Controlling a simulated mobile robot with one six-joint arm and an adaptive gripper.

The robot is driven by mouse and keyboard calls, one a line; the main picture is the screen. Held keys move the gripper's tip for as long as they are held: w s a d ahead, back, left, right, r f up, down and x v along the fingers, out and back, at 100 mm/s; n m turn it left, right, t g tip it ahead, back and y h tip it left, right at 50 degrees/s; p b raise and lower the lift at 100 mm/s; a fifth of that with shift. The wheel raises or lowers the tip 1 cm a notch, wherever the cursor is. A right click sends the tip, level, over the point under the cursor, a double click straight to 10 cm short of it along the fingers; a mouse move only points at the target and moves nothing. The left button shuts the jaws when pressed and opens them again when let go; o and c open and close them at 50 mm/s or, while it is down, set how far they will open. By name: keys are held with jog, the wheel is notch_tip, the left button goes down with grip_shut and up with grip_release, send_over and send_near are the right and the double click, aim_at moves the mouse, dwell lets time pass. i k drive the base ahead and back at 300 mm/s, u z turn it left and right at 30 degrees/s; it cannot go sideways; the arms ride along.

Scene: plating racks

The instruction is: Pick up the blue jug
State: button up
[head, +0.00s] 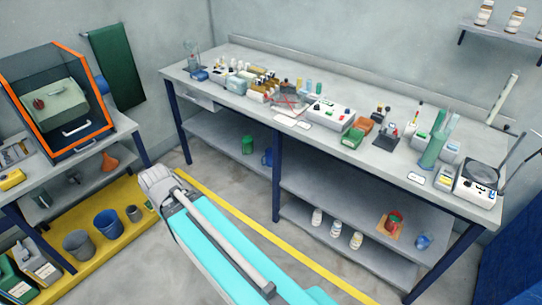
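A small blue vessel (423,241) that looks like a jug stands on the lower shelf of the long bench, near its right end. A second blue vessel (267,156) stands further left on the same lower shelf, beside a green container and partly behind a bench leg. Both are small in the picture, and I cannot tell for sure which is the blue jug. My arm reaches across the floor in front of the bench, apart from both vessels. No gripper fingers show.
The long bench (190,96) has a crowded top and dark blue legs. White bottles (336,228) and a red item on an orange board (392,221) share the lower shelf. Buckets (108,223) stand on a yellow platform at left. Some floor before the bench is clear.

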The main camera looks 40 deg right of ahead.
aim_at(269, 151)
jog(key=z, duration=0.5)
jog(key=i, duration=1.25)
jog(key=z, duration=0.55)
